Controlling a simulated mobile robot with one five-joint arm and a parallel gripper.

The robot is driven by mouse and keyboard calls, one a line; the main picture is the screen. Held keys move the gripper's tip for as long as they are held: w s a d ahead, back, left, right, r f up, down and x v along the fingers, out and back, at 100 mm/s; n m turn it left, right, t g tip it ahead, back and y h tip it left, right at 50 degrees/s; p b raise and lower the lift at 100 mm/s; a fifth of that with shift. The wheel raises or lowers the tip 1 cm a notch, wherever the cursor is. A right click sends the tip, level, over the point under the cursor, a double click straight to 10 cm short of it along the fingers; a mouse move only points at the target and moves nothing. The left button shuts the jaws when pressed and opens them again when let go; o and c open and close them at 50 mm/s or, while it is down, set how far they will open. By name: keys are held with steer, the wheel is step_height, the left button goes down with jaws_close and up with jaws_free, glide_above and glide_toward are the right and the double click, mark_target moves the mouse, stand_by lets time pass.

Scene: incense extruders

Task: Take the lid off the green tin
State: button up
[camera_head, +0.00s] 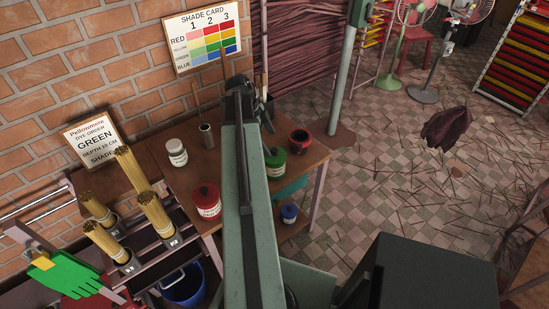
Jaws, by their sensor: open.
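The green tin (276,162) stands upright on the wooden table, just right of my arm. It has a pale label, and its green top appears closed. My arm stretches away over the table and hides part of it close to the tin's left. My gripper (263,108) is at the arm's far end, dark and small in the picture, beyond the green tin. It is open and apart from the tin; nothing is seen between its fingers.
A red pot (300,140) with a dark top stands close to the green tin's right. A red tin (206,199), a white jar (177,153) and a grey cup (207,136) stand left of my arm. A blue tin (289,213) sits lower down. Incense bundles (157,214) stand at left.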

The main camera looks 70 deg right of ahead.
mark_target(274, 149)
steer(key=shift+s+f, duration=0.2)
steer(key=shift+f, duration=0.2)
steer(key=b+x, duration=0.4)
steer(key=x, duration=0.1)
steer(key=shift+s+a+b, duration=0.15)
steer(key=shift+b, duration=0.25)
steer(key=shift+r, duration=0.15)
steer(key=c, duration=1.2)
